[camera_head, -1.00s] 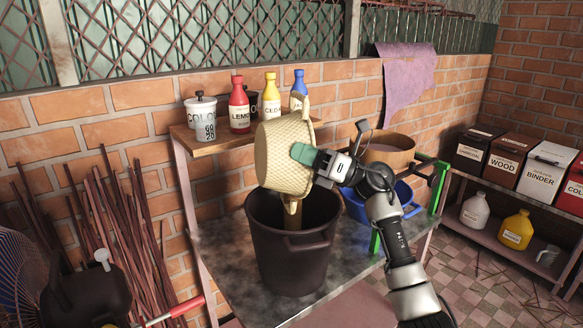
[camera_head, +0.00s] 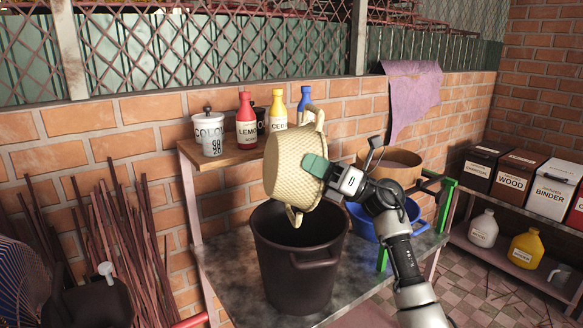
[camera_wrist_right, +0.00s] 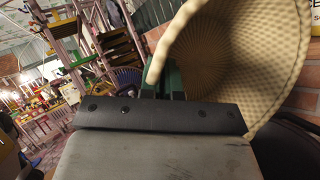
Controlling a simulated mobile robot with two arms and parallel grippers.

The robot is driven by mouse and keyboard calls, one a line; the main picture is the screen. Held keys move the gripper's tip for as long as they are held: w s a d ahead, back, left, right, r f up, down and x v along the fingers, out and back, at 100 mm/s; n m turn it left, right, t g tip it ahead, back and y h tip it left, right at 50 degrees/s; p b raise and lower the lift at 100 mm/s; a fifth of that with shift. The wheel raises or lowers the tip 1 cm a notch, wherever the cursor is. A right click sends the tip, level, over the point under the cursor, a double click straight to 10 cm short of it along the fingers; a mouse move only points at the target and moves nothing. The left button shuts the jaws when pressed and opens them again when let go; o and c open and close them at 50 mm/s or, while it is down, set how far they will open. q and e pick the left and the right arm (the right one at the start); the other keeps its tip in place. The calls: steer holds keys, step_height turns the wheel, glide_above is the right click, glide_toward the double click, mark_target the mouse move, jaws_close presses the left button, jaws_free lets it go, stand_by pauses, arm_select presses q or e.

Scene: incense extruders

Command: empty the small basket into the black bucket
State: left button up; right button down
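The small cream woven basket (camera_head: 288,160) is tipped on its side above the black bucket (camera_head: 298,270), with one handle hanging down over the bucket's mouth. My right gripper (camera_head: 314,166), with green fingertips, is shut on the basket's side wall. In the right wrist view the basket (camera_wrist_right: 288,60) shows its brown inside, where I make out no loose contents. The bucket stands on a grey metal table (camera_head: 227,275). Its inside is dark, so I cannot see what lies in it. My left gripper is not in view.
A wooden shelf (camera_head: 225,156) behind holds a white tin (camera_head: 210,137) and red (camera_head: 246,125), yellow (camera_head: 278,112) and blue (camera_head: 305,100) bottles. A blue basin (camera_head: 362,222) and a tan round tub (camera_head: 398,166) stand right of the bucket.

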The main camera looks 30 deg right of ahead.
step_height(320, 180, up, 8)
steer(key=p, duration=0.4)
steer(key=shift+r, duration=0.2)
steer(key=shift+f, duration=0.1)
